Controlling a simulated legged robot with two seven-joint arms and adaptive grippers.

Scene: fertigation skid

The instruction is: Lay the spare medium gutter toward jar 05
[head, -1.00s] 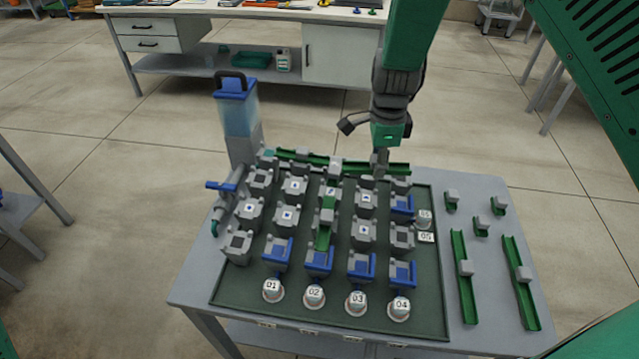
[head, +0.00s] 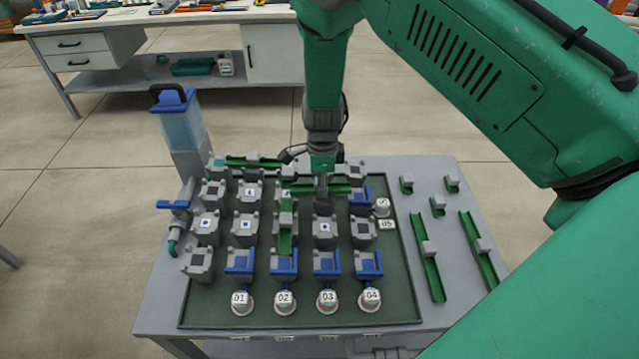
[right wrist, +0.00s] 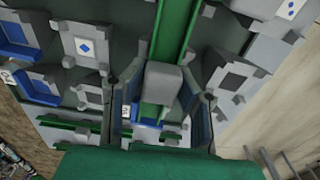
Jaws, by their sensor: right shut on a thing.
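My right gripper (head: 322,187) is shut on the grey block of a green gutter (head: 341,189), seemingly the spare medium one. The gutter lies left to right over the back part of the board, its right end close to a blue-handled valve (head: 361,198). I cannot tell whether it touches the posts. In the right wrist view the fingers (right wrist: 162,108) flank the grey block (right wrist: 163,80), and the green channel (right wrist: 172,30) runs through it. Jar 05 (head: 383,207) stands at the board's right, behind its label (head: 387,224). My left gripper is not in view.
A gutter (head: 286,243) runs front to back mid-board; another (head: 252,161) lies at the back left. Several grey posts (head: 246,228) fill the board. Jars 01 to 04 (head: 285,301) line the front. Two long gutters (head: 430,268) and small pieces (head: 438,205) lie on the right.

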